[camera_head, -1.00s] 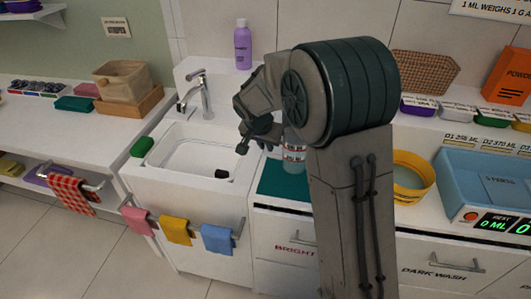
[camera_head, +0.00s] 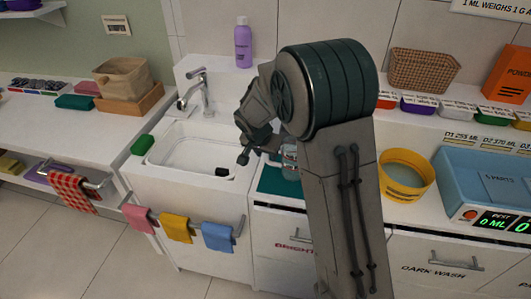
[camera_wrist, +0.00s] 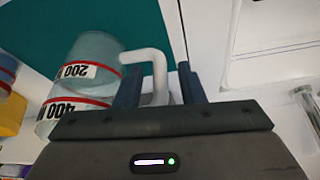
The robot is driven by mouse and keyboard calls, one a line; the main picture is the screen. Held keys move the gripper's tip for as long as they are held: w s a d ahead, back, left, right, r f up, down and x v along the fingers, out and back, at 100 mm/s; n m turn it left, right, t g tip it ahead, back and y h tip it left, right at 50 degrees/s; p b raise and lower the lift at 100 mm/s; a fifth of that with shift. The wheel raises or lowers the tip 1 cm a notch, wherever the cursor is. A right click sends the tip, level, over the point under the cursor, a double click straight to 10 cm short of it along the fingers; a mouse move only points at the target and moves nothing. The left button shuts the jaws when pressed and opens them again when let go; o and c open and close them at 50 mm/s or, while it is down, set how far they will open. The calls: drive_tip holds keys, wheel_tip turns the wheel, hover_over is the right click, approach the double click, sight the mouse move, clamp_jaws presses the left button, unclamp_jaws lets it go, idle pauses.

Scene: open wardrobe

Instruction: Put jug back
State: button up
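The jug (camera_wrist: 85,75) is clear, with red bands and marks reading 200 and 400. It has a white handle (camera_wrist: 158,72) and appears at or just above a teal mat (camera_wrist: 150,22). In the wrist view, my gripper (camera_wrist: 160,82) is open, with its dark fingers on either side of the handle and a gap showing before the right finger. In the head view, my gripper (camera_head: 256,152) is left of the jug (camera_head: 290,160), which my arm mostly hides. Whether the jug touches the mat (camera_head: 272,180) cannot be told.
The sink (camera_head: 185,150) with a tap (camera_head: 203,95) lies left of the mat. A yellow tub (camera_head: 405,180) and a blue scale tray (camera_head: 480,175) reading 0 ML stand to the right. A purple bottle (camera_head: 243,45) stands behind the sink.

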drive_tip(key=shift+r, duration=0.1)
drive_tip(key=shift+r+p, duration=0.2)
drive_tip(key=shift+p, duration=0.1)
drive_tip(key=b+v, duration=0.1)
drive_tip(key=v, duration=1.1)
drive_tip(key=s+d+n+y, duration=0.1)
drive_tip(key=s+d+n, duration=0.2)
drive_tip(key=s, duration=1)
drive_tip(key=s+d+n+g+y, duration=0.1)
drive_tip(key=s+d+n, duration=0.1)
drive_tip(key=s+d, duration=0.5)
drive_tip(key=s, duration=0.5)
drive_tip(key=shift+s+d+r+n, duration=0.15)
drive_tip(key=shift+s+d+n, duration=0.2)
drive_tip(key=shift+d+n, duration=0.05)
drive_tip(key=shift+a, duration=0.1)
